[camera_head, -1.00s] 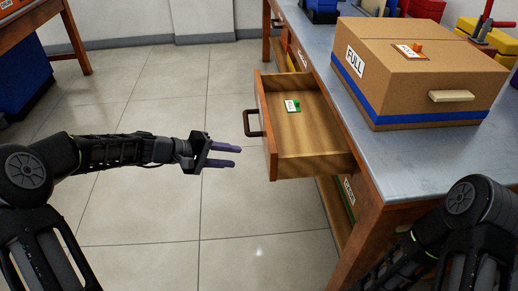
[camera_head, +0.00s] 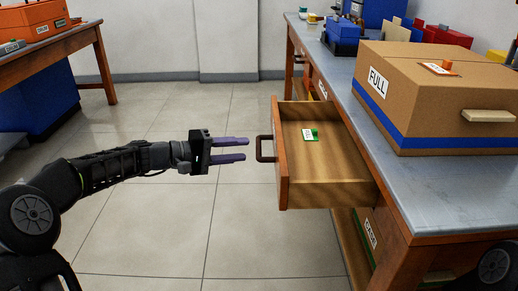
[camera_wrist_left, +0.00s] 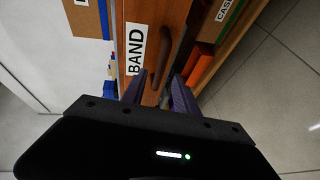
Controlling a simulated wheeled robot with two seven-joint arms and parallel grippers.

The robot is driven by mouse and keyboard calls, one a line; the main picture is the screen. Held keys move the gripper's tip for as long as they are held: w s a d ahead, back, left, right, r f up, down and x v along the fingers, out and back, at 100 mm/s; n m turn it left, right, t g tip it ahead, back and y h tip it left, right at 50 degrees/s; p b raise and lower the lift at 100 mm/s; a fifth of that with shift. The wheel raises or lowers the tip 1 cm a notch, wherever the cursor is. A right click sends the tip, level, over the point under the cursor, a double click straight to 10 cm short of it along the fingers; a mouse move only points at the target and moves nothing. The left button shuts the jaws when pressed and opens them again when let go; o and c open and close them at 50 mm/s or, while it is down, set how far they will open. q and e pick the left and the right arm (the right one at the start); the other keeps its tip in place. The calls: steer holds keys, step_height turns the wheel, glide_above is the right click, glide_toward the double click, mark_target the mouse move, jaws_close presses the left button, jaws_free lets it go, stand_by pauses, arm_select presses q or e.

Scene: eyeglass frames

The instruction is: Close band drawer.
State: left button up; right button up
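The band drawer (camera_head: 285,160) is pulled out of the workbench, its wooden front facing left. A small white tag with a green knob (camera_head: 309,135) lies inside it. Its dark handle (camera_head: 264,148) sticks out to the left. My left gripper (camera_head: 248,149) is open and empty, with purple fingers pointing at the handle and a little short of it. In the left wrist view the drawer front bears a "BAND" label (camera_wrist_left: 135,50), and the handle (camera_wrist_left: 164,50) shows ahead of the spread fingers (camera_wrist_left: 158,92). My right gripper is not in view.
A cardboard box marked "FULL" (camera_head: 425,90) stands on the grey workbench top (camera_head: 440,190). A lower shelf (camera_head: 355,245) holds a box labelled "CASE". Tiled floor (camera_head: 160,225) is free to the left. Another table (camera_head: 55,45) stands at the back left.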

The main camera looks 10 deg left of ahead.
mark_target(259, 146)
arm_select(q)
steer(key=x, duration=0.6)
steer(key=shift+w+d+f+p, duration=0.1)
steer(key=shift+w+d+p, duration=0.1)
steer(key=shift+p, duration=0.1)
jaws_close()
stand_by(1.1)
